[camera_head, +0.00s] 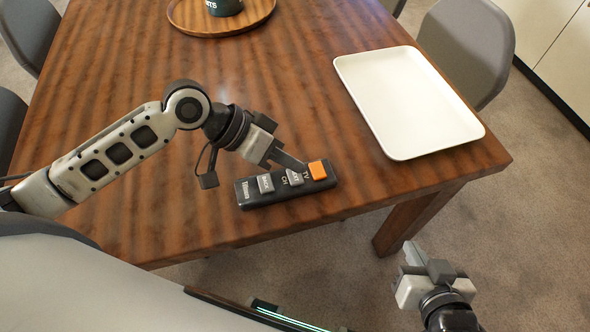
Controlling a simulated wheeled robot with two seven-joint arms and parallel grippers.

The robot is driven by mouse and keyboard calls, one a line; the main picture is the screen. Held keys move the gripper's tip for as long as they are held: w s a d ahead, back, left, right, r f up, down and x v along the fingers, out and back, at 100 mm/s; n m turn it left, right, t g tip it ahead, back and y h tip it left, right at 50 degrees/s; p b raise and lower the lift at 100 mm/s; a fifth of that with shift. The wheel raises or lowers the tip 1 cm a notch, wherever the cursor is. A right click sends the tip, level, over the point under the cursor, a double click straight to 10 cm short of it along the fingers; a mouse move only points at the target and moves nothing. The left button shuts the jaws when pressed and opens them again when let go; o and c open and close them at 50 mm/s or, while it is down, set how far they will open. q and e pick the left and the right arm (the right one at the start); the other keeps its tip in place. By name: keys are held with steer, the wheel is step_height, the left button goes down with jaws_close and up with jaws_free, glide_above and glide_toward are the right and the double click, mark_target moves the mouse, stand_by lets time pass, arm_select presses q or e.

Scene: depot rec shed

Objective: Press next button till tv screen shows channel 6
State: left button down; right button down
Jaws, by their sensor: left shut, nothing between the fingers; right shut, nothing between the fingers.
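A black remote (281,194) lies on the wooden table near its front edge. It has an orange button (318,169) at its right end beside the letters TV. Two grey buttons sit left of that: a middle one (295,178) by the letters CH, and a left one (265,184). Their small lettering is hard to read. My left gripper (301,165) is shut and empty, its tip just above the remote between the middle and orange buttons; I cannot tell whether it touches. My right gripper (412,252) is shut and empty, beyond the table's front edge. No TV screen is in view.
A white tray (407,100) lies empty on the table's right side. A round wooden tray (185,18) with a dark mug (224,5) stands at the back. Grey chairs (468,45) stand around the table (130,130).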

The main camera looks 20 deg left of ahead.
mark_target(288, 175)
arm_select(q)
steer(key=shift+r+p, duration=2.4)
steer(key=shift+p, duration=0.05)
steer(key=shift+f, duration=0.1)
